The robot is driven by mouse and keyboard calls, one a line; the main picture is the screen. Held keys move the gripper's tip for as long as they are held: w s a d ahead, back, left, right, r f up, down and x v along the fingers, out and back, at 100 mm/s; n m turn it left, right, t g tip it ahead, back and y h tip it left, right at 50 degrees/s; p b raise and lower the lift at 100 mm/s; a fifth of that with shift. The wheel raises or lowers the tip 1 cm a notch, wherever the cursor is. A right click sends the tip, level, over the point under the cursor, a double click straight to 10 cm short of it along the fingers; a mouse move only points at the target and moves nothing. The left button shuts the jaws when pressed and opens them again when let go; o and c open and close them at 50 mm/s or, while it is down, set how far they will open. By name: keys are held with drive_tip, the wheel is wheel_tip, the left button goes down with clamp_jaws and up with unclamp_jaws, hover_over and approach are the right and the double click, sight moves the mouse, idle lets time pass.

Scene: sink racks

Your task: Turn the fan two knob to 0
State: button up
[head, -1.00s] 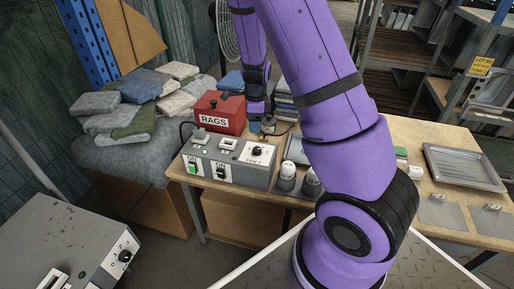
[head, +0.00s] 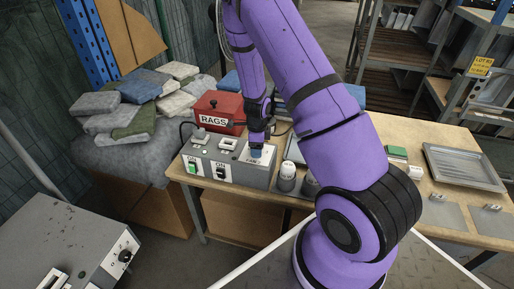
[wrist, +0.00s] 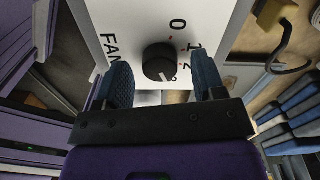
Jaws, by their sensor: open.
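The fan two knob (wrist: 159,61) is round and black on a white plate (wrist: 122,20) marked "FAN" and with the numbers 0, 1 and 2. Its pale pointer mark seems to lie at the lower right, away from the 0; its exact setting is hard to tell. My gripper (wrist: 163,70) is open, with one blue finger on each side of the knob; I cannot tell whether either touches it. In the head view my gripper (head: 256,151) is over the right end of the grey control box (head: 232,176) and hides the knob.
The box also has a green switch (head: 192,167) and a dark switch (head: 221,172). A red RAGS box (head: 222,104) stands behind it. Two pale-topped grey items, one of them here (head: 287,177), stand close at its right. A metal tray (head: 465,167) lies farther right on the bench.

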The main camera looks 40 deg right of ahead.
drive_tip(key=shift+f, duration=0.15)
drive_tip(key=c, duration=0.9)
